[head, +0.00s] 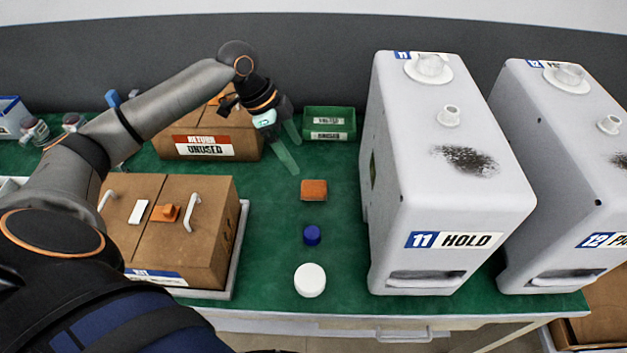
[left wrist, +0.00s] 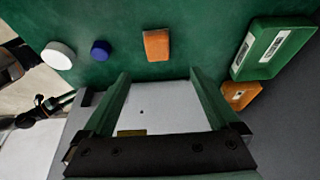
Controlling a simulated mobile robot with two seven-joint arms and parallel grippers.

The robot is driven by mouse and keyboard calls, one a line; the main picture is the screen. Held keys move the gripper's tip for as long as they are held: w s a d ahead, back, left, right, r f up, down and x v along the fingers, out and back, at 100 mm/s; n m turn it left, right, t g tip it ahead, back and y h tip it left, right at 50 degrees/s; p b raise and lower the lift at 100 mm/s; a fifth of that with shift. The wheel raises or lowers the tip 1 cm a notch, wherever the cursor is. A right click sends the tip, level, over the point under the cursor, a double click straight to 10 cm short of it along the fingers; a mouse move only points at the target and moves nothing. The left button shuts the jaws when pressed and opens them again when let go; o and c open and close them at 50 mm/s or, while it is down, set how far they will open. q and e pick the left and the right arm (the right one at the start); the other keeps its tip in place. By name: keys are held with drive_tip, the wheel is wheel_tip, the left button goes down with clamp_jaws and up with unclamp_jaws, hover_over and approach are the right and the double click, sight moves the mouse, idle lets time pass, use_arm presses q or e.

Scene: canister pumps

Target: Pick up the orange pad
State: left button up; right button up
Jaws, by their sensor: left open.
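The orange pad (head: 314,190) is a small block lying flat on the green mat, left of the white canister marked 11 HOLD. It also shows near the top middle of the left wrist view (left wrist: 156,45). My left gripper (head: 295,157) is open and empty, with its greenish fingers pointing down just beyond and left of the pad in the head view. In the left wrist view the open fingers (left wrist: 158,78) point toward the pad, with a gap between. My right gripper is not in view.
The HOLD canister (head: 453,185) stands close right of the pad. A blue cap (head: 312,235) and white disc (head: 310,280) lie nearer. A green tray (head: 329,123), RETURN UNUSED box (head: 205,145) and cardboard box (head: 207,240) surround it. Another orange piece (left wrist: 240,95) lies beside the tray.

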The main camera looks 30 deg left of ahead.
use_arm(q)
hover_over(313, 186)
drive_tip(key=s+a, duration=0.1)
drive_tip(key=a, duration=0.1)
wheel_tip(313, 186, down, 5)
drive_tip(key=shift+d+f, duration=0.1)
drive_tip(key=shift+f, duration=0.1)
drive_tip(key=shift+s+a+x, duration=0.1)
drive_tip(key=shift+a+x, duration=0.05)
drive_tip(key=shift+x, duration=1.35)
drive_tip(key=shift+s+a+x, duration=0.1)
drive_tip(key=shift+x, duration=1.4)
drive_tip(key=shift+f, duration=0.1)
drive_tip(key=shift+c, duration=0.2)
drive_tip(key=c, duration=1.4)
